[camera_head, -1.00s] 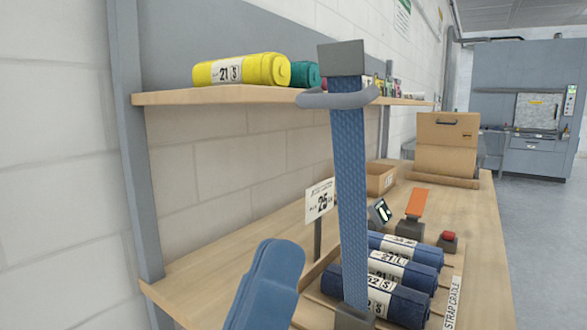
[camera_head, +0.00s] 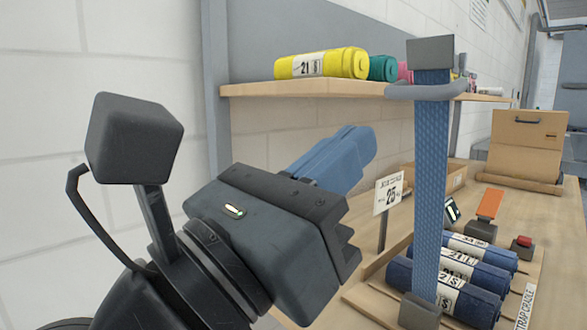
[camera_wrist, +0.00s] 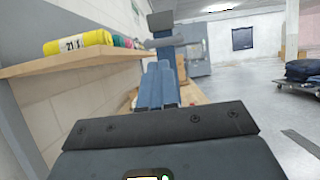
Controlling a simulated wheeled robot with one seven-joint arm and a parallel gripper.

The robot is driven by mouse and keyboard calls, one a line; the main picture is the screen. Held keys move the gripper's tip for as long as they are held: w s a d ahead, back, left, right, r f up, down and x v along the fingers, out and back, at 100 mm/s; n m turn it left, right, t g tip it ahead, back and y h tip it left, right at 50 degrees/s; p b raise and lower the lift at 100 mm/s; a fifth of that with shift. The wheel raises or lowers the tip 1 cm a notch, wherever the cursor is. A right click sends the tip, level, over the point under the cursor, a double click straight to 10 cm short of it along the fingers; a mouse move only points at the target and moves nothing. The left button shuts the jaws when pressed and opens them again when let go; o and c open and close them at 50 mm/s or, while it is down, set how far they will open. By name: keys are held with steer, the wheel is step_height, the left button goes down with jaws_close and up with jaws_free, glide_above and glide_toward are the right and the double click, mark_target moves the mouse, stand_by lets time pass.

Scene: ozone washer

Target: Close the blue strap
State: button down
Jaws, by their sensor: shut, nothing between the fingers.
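The blue strap (camera_head: 431,180) stands upright in the head view, a woven blue band with a grey block (camera_head: 430,51) at its top. A grey curved bar (camera_head: 428,91) crosses it just below the block. Its lower end meets a grey base (camera_head: 420,311) on the bench. My gripper (camera_head: 366,143) has blue fingers, shut and empty. The fingers are left of the strap in the head view, apart from it in the picture. In the wrist view, my gripper (camera_wrist: 161,66) points towards the grey block (camera_wrist: 160,20), and the fingers hide much of the strap.
Several blue rolls (camera_head: 455,270) lie in a wooden cradle right of the strap's foot. A sign (camera_head: 388,194) stands behind it. A shelf (camera_head: 300,89) with a yellow roll (camera_head: 322,64) runs along the wall. An orange-topped device (camera_head: 489,204) and a red button (camera_head: 523,242) are at right.

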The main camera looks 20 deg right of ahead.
mark_target(407, 95)
steer(key=p+x, duration=0.1)
steer(key=x, duration=0.6)
steer(key=shift+d+r, duration=0.15)
steer(key=shift+d, duration=0.05)
steer(key=shift+r+p, duration=0.1)
steer(key=shift+p, duration=0.25)
